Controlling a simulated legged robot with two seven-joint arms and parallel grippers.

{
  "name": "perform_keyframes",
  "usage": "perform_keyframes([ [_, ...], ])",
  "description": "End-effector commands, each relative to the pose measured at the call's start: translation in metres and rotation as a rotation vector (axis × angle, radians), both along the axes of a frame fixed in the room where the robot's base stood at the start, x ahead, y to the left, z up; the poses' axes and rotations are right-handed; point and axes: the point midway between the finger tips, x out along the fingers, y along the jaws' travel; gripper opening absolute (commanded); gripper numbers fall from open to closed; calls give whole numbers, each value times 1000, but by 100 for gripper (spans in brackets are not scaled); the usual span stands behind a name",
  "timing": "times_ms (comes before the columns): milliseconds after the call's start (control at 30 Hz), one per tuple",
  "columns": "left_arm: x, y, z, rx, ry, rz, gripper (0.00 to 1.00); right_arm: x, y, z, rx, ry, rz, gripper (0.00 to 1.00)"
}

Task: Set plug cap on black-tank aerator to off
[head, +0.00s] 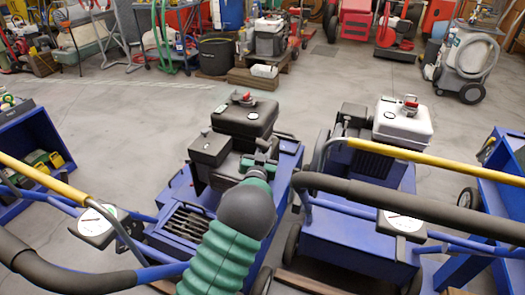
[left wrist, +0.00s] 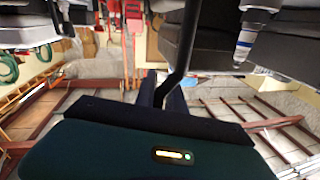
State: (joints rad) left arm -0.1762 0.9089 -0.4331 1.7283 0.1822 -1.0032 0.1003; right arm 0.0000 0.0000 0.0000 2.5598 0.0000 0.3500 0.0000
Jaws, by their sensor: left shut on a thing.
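The black-tank aerator (head: 246,116) stands left of the white-tank aerator (head: 403,120) in the head view. My left gripper (head: 262,163) is at the engine of the black-tank aerator, its green arm rising from the bottom. In the left wrist view my left gripper (left wrist: 163,92) is shut on the dark end of a black lead (left wrist: 180,58), which looks like the plug cap; the fingers mostly hide it. A white spark plug (left wrist: 244,45) with a blue band shows bare, to the right and apart from the gripper. My right gripper is not in view.
Yellow and black handlebars (head: 395,153) cross in front of both machines, with round gauges (head: 97,221) on them. A blue bin (head: 35,135) stands at the left and a blue cart (head: 507,160) at the right. Open concrete floor lies behind the aerators.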

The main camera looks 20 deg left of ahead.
Motion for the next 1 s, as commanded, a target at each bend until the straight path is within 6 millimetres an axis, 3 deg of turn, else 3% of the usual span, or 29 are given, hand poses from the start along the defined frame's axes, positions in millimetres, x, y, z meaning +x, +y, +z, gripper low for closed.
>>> perform_keyframes([
  [67, 0, -6, -4, -5, 8, -9, 0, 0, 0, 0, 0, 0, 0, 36],
  [100, 0, -6, -4, -5, 8, -10, 18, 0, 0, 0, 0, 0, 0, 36],
  [233, 0, -5, -4, -5, 7, -8, 34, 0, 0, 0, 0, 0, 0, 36],
  [633, -10, -4, 1, -3, 6, -2, 34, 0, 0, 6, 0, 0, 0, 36],
  [767, -37, -12, 2, -4, 8, -4, 34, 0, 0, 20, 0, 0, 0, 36],
  [1000, -106, -30, -1, -4, 11, -4, 34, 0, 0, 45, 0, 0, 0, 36],
])
